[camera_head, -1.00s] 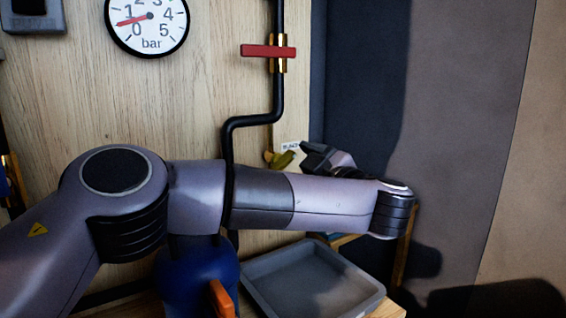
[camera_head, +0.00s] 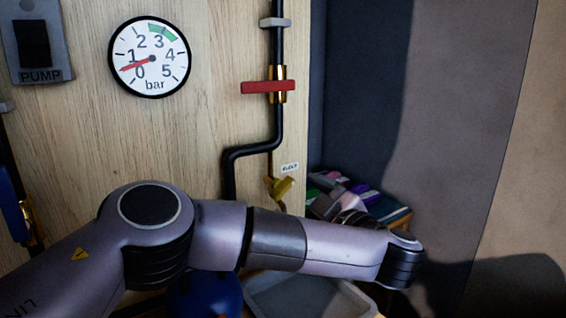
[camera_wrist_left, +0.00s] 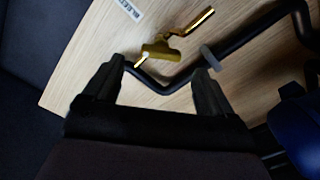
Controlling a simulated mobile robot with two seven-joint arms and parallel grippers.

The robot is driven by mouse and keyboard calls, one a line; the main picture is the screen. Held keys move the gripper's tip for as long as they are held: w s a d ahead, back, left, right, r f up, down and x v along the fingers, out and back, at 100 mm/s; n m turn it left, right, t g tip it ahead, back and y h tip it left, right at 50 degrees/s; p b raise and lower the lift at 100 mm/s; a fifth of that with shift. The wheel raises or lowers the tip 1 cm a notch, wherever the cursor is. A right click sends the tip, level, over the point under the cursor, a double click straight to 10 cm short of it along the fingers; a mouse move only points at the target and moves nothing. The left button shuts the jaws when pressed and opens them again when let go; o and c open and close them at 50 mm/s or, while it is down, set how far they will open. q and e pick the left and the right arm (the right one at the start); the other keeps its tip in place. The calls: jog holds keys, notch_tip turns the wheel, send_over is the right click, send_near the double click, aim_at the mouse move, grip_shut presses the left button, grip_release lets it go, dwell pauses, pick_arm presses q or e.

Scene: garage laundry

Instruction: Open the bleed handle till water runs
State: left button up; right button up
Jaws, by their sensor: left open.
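The bleed valve's yellow handle (camera_head: 282,187) sits low on the wooden board, under a small BLEED label (camera_head: 290,168). In the left wrist view the yellow handle (camera_wrist_left: 160,50) lies just beyond and between my fingertips, with a brass stem (camera_wrist_left: 201,20) beside it. My left gripper (camera_wrist_left: 162,70) is open and empty, apart from the handle as far as I can tell. No running water shows. My right gripper is not in view.
A red lever (camera_head: 268,87) lies across the black pipe (camera_head: 279,130). The gauge (camera_head: 149,57) needle points between 0 and 1 bar. A PUMP switch (camera_head: 35,42) is upper left. A grey tray (camera_head: 345,298) and blue vessel (camera_head: 205,296) stand below my arm.

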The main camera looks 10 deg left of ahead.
aim_at(285, 190)
pick_arm(q)
jog(key=shift+s+d+r+p, duration=0.1)
jog(key=shift+s+p, duration=0.05)
jog(key=shift+p, duration=0.3)
jog(key=shift+a, duration=0.2)
jog(key=x, duration=0.6)
jog(key=shift+w+a+p, duration=0.25)
jog(key=shift+w+p, duration=0.1)
jog(key=shift+p, duration=0.05)
jog(key=c, duration=1.1)
